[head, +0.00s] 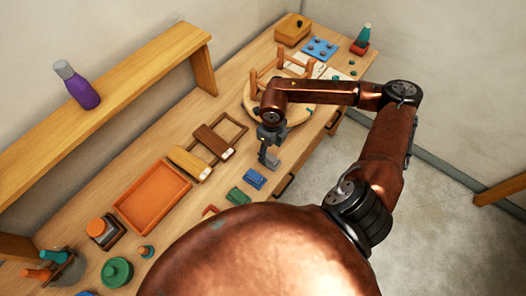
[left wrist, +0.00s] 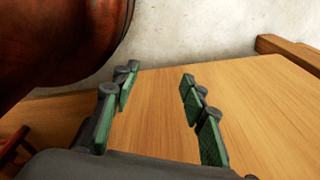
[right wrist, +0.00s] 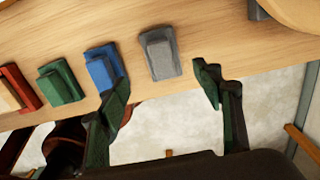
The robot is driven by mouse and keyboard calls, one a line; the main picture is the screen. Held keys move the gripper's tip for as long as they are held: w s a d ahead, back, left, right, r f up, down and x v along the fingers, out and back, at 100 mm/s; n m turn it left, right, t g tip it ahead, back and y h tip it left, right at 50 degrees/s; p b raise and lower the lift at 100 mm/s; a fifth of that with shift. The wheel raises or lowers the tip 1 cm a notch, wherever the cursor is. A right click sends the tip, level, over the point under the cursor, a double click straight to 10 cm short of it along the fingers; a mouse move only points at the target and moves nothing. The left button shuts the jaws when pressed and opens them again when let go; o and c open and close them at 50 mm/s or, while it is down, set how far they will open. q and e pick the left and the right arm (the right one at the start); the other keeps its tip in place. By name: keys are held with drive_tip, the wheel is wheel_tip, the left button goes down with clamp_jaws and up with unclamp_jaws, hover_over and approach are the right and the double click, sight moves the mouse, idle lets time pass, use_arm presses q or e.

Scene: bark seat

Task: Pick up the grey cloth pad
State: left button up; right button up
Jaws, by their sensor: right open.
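The grey cloth pad (right wrist: 160,52) lies near the table's front edge in the right wrist view, right of a blue pad-like block. My right gripper (right wrist: 162,78) is open and empty; its fingertips straddle the space just in front of the pad, with the pad ahead between them and not gripped. In the head view, my right gripper (head: 268,160) hangs low over the table right of the blue block and largely hides the pad. My left gripper (left wrist: 158,76) is open and empty in the left wrist view, and is outside the head view.
Blue (head: 254,179) and green (head: 238,196) blocks lie beside the right gripper. A round wooden board (head: 302,116) stands behind it. An orange tray (head: 152,196) and wooden frame pieces lie to the left. A raised shelf (head: 110,100) runs along the wall.

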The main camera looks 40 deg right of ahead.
sight(270, 157)
drive_tip(key=shift+w+f, duration=0.2)
drive_tip(key=shift+f, duration=0.2)
wheel_tip(270, 157, down, 3)
drive_tip(key=shift+s+d+r, duration=0.1)
drive_tip(key=shift+s, duration=0.05)
drive_tip(key=shift+w+f+p, duration=0.2)
drive_tip(key=shift+f+p, duration=0.3)
drive_tip(key=shift+f, duration=1.55)
drive_tip(key=c, duration=1.2)
use_arm(q)
drive_tip(key=shift+s+r, duration=0.25)
drive_tip(key=shift+s, duration=0.35)
drive_tip(key=shift+s+r, duration=0.25)
drive_tip(key=shift+s, duration=0.35)
use_arm(e)
drive_tip(key=shift+c, duration=0.4)
